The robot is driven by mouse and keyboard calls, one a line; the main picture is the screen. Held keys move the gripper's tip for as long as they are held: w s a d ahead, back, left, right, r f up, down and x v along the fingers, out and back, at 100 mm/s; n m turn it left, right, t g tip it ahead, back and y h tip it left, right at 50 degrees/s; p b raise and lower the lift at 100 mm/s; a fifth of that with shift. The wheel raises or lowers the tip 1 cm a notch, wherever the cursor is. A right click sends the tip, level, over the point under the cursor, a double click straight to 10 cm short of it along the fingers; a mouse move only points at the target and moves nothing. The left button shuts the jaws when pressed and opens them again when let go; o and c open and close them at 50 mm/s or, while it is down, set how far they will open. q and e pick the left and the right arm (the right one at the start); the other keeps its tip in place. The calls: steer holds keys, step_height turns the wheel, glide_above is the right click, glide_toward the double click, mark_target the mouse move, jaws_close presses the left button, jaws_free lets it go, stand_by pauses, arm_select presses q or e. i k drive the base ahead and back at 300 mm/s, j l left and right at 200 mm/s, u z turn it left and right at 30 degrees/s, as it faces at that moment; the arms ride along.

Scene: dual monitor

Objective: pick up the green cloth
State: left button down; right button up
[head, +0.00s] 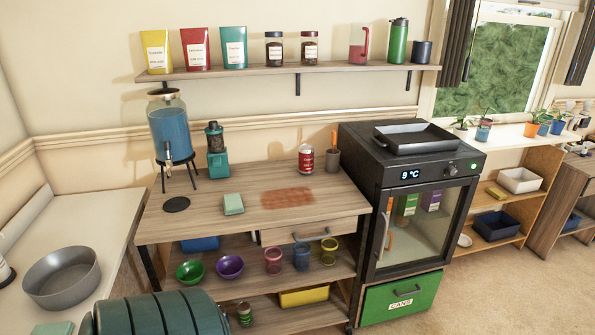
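A pale green folded cloth (234,204) lies flat on the top of the wooden workbench (330,208), left of a reddish-brown stained patch (287,198). A second flat green piece (54,328) shows at the bottom left edge on the white counter, partly cut off; I cannot tell if it is a cloth. Neither of my grippers is in view.
A black coaster (176,204), a water dispenser (170,130), a teal grinder (216,150), a red can (306,158) and a tool holder (332,158) stand on the bench. A dark green ribbed object (160,315) is in front. A black fridge (410,210) stands right.

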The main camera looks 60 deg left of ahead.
mark_target(232, 203)
steer(key=u, duration=2.25)
